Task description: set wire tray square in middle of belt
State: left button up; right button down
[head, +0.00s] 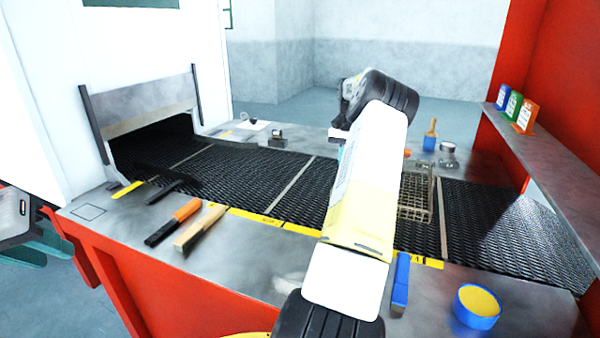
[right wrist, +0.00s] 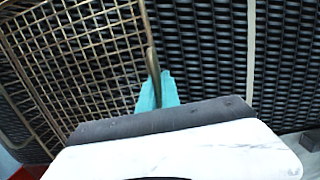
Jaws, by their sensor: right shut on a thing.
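The wire tray (head: 416,203) is a brass-coloured wire grid on the dark mesh belt (head: 325,185), just left of a pale cross bar. My right arm hides its left part in the head view. In the right wrist view the tray (right wrist: 85,55) fills the left side, its wires at a slant to the pale bar. My right gripper (right wrist: 160,92) has teal fingers shut on the tray's rim; the arm hides it in the head view. My left gripper (head: 38,248) is at the far left, outside the table, open and empty.
On the front ledge lie an orange-handled tool (head: 173,221), a wooden-handled brush (head: 200,228), a blue bar (head: 401,283) and a blue-yellow round tub (head: 477,305). A red frame with a shelf (head: 545,150) rises at right.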

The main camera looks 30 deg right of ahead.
jog(key=w+a, duration=0.2)
jog(key=w, duration=0.1)
jog(key=w+a, duration=0.1)
jog(key=w, duration=0.1)
jog(key=shift+a+f, duration=0.15)
jog(key=shift+f, duration=0.1)
jog(key=shift+w+a+f, duration=0.15)
jog(key=shift+w+a, duration=0.05)
jog(key=shift+f, duration=1.75)
jog(key=c, duration=1.6)
grip_release()
jog(key=shift+o, duration=0.2)
